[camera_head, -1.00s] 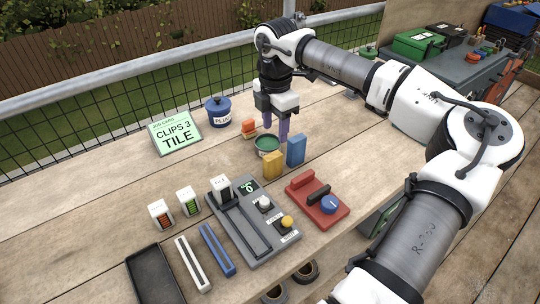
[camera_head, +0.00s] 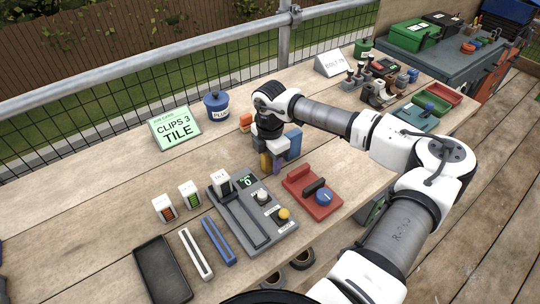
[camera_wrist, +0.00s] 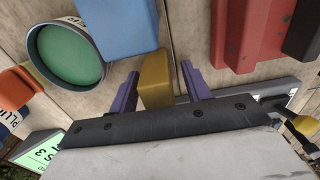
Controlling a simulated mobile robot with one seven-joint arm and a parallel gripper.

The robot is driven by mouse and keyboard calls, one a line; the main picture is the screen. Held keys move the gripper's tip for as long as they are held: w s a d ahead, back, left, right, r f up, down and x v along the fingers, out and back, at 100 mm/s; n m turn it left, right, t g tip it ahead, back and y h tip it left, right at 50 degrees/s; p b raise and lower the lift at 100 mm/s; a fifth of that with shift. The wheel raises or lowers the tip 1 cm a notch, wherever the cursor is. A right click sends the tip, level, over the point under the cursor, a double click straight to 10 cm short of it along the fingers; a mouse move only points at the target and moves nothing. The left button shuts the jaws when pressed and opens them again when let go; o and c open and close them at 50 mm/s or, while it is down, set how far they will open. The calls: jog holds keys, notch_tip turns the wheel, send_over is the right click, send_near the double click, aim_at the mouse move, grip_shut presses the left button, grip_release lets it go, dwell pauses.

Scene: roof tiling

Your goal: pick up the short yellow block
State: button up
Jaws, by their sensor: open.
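The short yellow block (camera_wrist: 156,78) stands on the wooden bench, between the two purple fingers of my open gripper (camera_wrist: 158,85) in the wrist view. There is a visible space beside the right finger; the left finger is very close to the block. In the head view the yellow block (camera_head: 265,163) is mostly hidden behind my gripper (camera_head: 272,163), which is low over the bench. A taller blue block (camera_wrist: 128,25) stands just beyond it; it also shows in the head view (camera_head: 294,143).
A green-topped round tin (camera_wrist: 65,52) and an orange piece (camera_wrist: 18,88) are close by in the wrist view. A red base with a blue knob (camera_head: 313,193) and a grey slider panel (camera_head: 250,215) stand nearby.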

grip_shut()
dwell(0.3)
jog(key=shift+r, duration=0.1)
